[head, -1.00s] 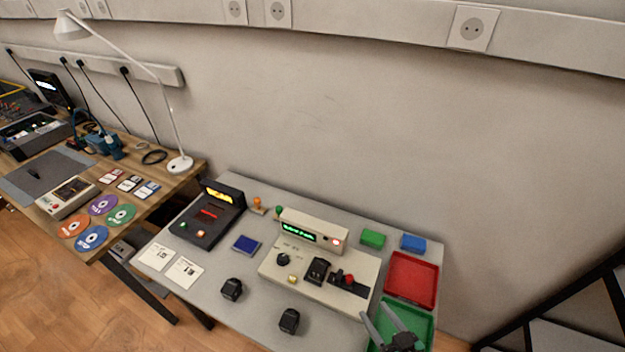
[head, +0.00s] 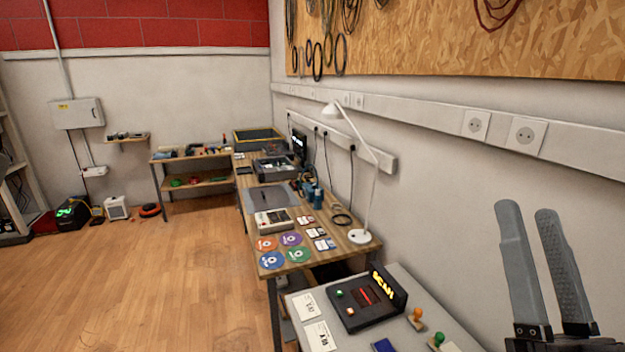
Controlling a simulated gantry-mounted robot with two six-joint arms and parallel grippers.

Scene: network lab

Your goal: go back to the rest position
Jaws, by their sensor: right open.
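My right gripper (head: 536,268) shows at the right of the head view, its two grey fingers pointing up and spread apart with nothing between them. It stands in front of the white wall, to the right of the grey table (head: 407,288). My left gripper is not in view.
The grey table holds a black scanner unit (head: 362,300), two printed cards (head: 306,307) and a blue pad (head: 384,345). Beyond it a wooden bench (head: 300,256) carries discs and a white lamp (head: 362,236). Wooden floor (head: 170,290) at the left is clear.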

